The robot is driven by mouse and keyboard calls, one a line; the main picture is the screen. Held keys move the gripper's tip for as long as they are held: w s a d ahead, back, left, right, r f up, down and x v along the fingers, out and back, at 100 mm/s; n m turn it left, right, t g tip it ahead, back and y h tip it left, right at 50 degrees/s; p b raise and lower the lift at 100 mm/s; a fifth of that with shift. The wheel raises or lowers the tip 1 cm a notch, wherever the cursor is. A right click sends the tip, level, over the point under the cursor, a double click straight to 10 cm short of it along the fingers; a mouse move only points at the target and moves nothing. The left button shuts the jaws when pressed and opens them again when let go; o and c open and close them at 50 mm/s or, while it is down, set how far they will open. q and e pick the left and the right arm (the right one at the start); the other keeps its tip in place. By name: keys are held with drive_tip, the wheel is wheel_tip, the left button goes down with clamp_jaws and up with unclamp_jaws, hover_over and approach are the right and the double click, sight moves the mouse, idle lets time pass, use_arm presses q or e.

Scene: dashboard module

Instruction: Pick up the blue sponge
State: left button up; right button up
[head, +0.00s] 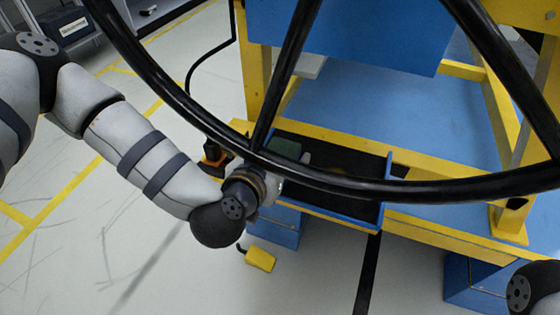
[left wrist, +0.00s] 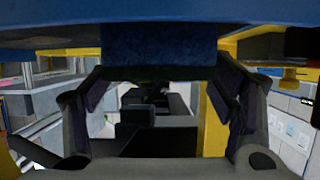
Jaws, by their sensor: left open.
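The blue sponge (left wrist: 158,48) shows in the left wrist view as a dark blue textured block with a dark green face, at the upper middle between the fingers. In the head view a dark green patch (head: 285,148), likely its green face, shows in the black tray (head: 345,172). My left gripper (head: 266,184) is at the tray's left end, partly hidden behind a black wheel rim. In the left wrist view its fingers (left wrist: 158,88) are spread on both sides of the sponge, with gaps visible. My right gripper is out of view.
A large black steering wheel (head: 330,185) crosses in front of the tray and left gripper. A yellow and blue frame (head: 420,165) stands behind. A small pale object (head: 305,158) lies beside the green patch. A yellow box (head: 260,258) is on the floor below.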

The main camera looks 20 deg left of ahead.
use_arm(q)
drive_tip(key=shift+x, duration=0.85)
drive_tip(key=c, duration=0.9)
